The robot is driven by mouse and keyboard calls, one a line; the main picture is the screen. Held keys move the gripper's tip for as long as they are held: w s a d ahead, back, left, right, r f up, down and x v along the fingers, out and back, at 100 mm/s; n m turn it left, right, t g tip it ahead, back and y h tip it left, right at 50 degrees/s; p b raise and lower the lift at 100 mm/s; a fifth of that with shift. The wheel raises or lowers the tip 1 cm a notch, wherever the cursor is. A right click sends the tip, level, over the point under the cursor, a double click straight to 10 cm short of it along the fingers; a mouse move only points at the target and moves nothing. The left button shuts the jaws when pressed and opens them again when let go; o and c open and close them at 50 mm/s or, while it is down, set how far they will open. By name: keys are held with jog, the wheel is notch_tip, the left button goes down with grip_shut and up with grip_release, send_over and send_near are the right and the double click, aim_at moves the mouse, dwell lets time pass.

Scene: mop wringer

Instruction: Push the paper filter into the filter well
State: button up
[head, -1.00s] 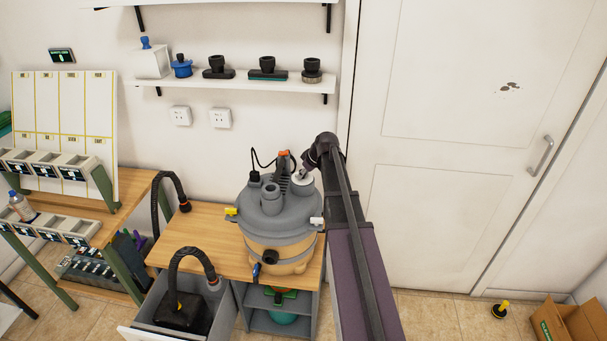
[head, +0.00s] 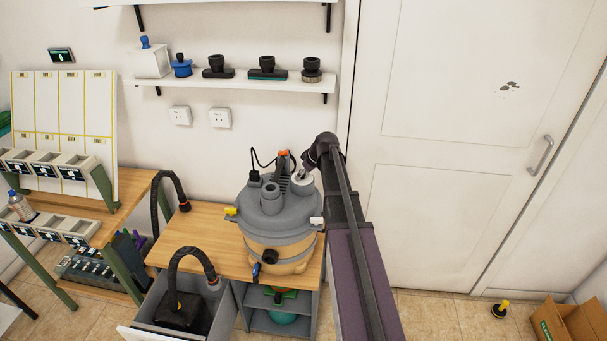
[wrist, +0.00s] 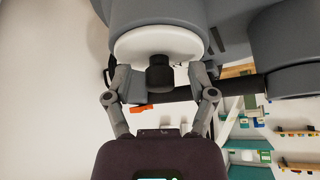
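The white paper filter (head: 303,179) shows at the top of the filter well, a grey round collar on the right of the grey machine lid (head: 268,205). In the wrist view the filter (wrist: 125,48) is a white disc against the mouth of the grey well (wrist: 160,14). A short dark knob (wrist: 160,72) stands out from its middle. My gripper (wrist: 160,82) has its two fingers spread on either side of this knob, with gaps visible. In the head view my gripper (head: 308,168) is just above the filter, mostly hidden by its own arm. How deep the filter sits cannot be told.
The machine stands on a wooden bench (head: 205,225). Other upright ports and a black hose are on the lid left of the well. A grey bin (head: 222,310) with a hose is in front. A wall shelf (head: 225,82) with attachments is behind.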

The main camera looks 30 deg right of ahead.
dwell(0.4)
notch_tip(320, 180, up, 10)
jog(key=p, duration=1)
jog(key=shift+r, duration=0.15)
dwell(0.7)
jog(key=s+a+f+m+g+h+b, duration=0.1)
jog(key=s+a+f, duration=0.3)
jog(key=s+a, duration=0.8)
jog(key=s+a+f+m+g+h+b, duration=0.1)
jog(key=s+a+f+m+g+b, duration=0.2)
jog(key=s+a, duration=0.9)
jog(key=shift+s+f+m+g+b, duration=0.4)
jog(key=shift+s+m+g+b, duration=0.1)
jog(key=shift+s+g, duration=0.15)
jog(key=shift+w, duration=0.1)
